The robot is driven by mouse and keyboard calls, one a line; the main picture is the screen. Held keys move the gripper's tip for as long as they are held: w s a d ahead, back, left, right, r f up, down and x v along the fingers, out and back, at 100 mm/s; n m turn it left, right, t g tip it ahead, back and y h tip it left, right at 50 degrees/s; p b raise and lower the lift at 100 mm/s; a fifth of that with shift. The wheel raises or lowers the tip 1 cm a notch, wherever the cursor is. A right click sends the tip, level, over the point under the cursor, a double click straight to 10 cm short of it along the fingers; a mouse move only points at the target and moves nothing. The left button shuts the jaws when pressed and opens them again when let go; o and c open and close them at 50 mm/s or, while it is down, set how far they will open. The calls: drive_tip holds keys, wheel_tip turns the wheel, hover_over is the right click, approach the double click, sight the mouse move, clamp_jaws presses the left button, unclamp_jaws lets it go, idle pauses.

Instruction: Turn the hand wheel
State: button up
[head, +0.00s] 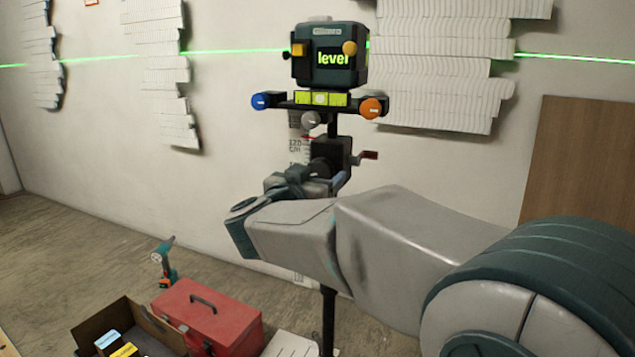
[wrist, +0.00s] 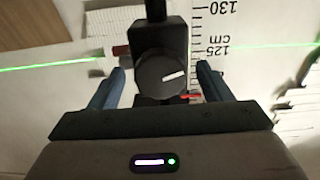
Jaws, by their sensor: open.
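A dark round knob with a white mark (wrist: 161,73), which looks like the hand wheel, faces the wrist camera on a black block (wrist: 160,38). In the head view this block (head: 330,152) sits on the tripod post below the laser level (head: 329,56), and my arm and gripper hide most of the knob. My gripper (wrist: 160,80) is open, one blue-grey finger on each side of the knob. Gaps show between fingers and knob, so I see no grip. In the head view my gripper (head: 312,180) is close to the block.
A red crank handle (head: 368,155) sticks out right of the block. Blue (head: 260,101), orange (head: 371,107) and grey (head: 311,119) knobs sit under the level, whose screen reads "level". A red toolbox (head: 215,318), open box (head: 115,325) and drill (head: 164,262) lie below on the floor.

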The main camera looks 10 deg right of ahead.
drive_tip(key=shift+w+d, duration=0.1)
drive_tip(key=shift+w, duration=0.05)
drive_tip(key=c, duration=1)
drive_tip(key=shift+o, duration=0.2)
drive_tip(key=shift+m, duration=0.4)
drive_tip(key=m, duration=0.3)
drive_tip(key=shift+m, duration=0.4)
drive_tip(key=m+b, duration=0.1)
drive_tip(key=m, duration=0.3)
drive_tip(key=shift+f+m, duration=0.1)
drive_tip(key=shift+m, duration=0.2)
drive_tip(key=m+b, duration=0.2)
drive_tip(key=m, duration=0.3)
drive_tip(key=shift+m+b, duration=1.4)
drive_tip(key=shift+m, duration=1)
